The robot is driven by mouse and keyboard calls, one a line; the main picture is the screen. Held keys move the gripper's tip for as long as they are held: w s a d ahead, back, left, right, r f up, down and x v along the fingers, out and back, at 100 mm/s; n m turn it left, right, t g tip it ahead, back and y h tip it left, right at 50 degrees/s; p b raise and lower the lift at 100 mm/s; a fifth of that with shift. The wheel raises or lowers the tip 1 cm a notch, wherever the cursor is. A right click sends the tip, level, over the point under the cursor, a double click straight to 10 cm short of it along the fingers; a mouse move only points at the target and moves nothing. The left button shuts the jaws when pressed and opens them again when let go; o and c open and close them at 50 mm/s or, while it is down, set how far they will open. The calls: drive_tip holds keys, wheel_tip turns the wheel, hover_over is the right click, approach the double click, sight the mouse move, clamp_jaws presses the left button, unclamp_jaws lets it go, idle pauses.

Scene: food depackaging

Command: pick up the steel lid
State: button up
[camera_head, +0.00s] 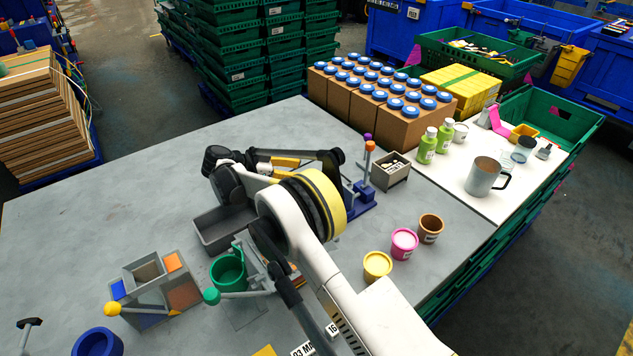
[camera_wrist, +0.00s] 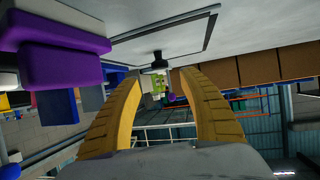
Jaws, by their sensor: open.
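What looks like the steel lid, a flat grey panel (camera_wrist: 180,38) with a dark border, shows in the upper middle of the wrist view, which appears upside down. A black knob (camera_wrist: 157,60) stands out from it. I cannot make the lid out in the head view, where my arm covers that part of the table. My gripper (camera_wrist: 161,78) has its two yellow fingers spread apart with nothing held between them. The knob appears beyond the gap between the fingertips. In the head view my gripper (camera_head: 286,162) is low over the table and partly hidden by my arm.
A blue stand with coloured pegs (camera_head: 360,197) and a small grey bin (camera_head: 390,172) are right of my gripper. A grey tray (camera_head: 222,232) and green cup (camera_head: 228,270) lie left of my arm. Cartons (camera_head: 375,118) line the back. The table's left part is clear.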

drive_tip(key=b+x, duration=0.1)
drive_tip(key=x, duration=0.5)
drive_tip(key=shift+w+f+b, duration=0.1)
drive_tip(key=shift+f+b, duration=0.15)
drive_tip(key=shift+b, duration=0.1)
clamp_jaws()
